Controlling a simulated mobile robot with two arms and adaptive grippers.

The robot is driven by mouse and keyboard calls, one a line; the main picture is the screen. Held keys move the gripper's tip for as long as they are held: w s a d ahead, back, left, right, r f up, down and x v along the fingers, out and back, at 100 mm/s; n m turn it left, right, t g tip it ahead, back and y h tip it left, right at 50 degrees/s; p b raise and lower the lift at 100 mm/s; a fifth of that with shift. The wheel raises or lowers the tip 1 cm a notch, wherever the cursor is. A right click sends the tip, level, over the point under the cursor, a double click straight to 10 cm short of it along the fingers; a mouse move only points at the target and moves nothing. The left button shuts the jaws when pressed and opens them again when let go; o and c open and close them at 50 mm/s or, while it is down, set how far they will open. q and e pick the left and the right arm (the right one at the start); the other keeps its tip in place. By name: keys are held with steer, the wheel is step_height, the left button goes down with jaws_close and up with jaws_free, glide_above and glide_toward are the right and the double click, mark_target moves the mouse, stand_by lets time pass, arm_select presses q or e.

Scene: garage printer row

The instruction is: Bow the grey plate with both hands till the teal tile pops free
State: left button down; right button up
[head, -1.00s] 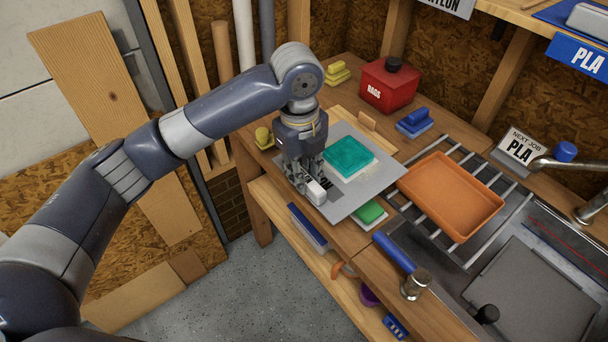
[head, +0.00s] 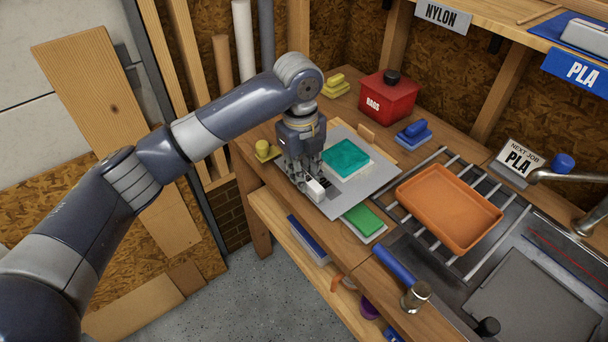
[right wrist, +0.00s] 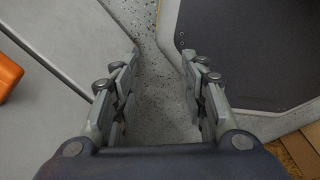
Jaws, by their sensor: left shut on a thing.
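The grey plate (head: 372,195) is a thin flat sheet above the left end of the bench, with the teal tile (head: 346,158) on its top face. The tile looks flat against the plate, and I see no bow in the plate. My left gripper (head: 310,182) is shut on the plate's left edge; its fingers partly hide that edge, and a small white block shows at them. My right gripper (right wrist: 152,75) shows only in the right wrist view. It is open and empty, with bare speckled floor between its fingers, away from the plate.
A green block (head: 364,219) lies at the plate's near edge. An orange tray (head: 450,204) rests on a metal rack to the right. A hammer (head: 395,265) lies nearer.

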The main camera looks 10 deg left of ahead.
arm_select(q)
steer(key=shift+w+a+f+b, duration=0.2)
steer(key=shift+w+f, duration=0.2)
steer(key=shift+w, duration=1.05)
steer(key=shift+w+a+f+b, duration=0.15)
steer(key=shift+w+f, duration=0.25)
steer(key=shift+w, duration=1.05)
steer(key=shift+w+a+f+b, duration=0.1)
steer(key=shift+w+a+f, duration=0.25)
steer(key=shift+w, duration=1.1)
steer(key=shift+d, duration=0.1)
steer(key=shift+f, duration=0.3)
steer(key=c, duration=1.4)
jaws_free()
steer(key=shift+o, duration=0.2)
steer(key=shift+s, duration=0.1)
step_height(320, 180, up, 12)
steer(key=shift+s+a, duration=0.2)
steer(key=shift+a, duration=0.1)
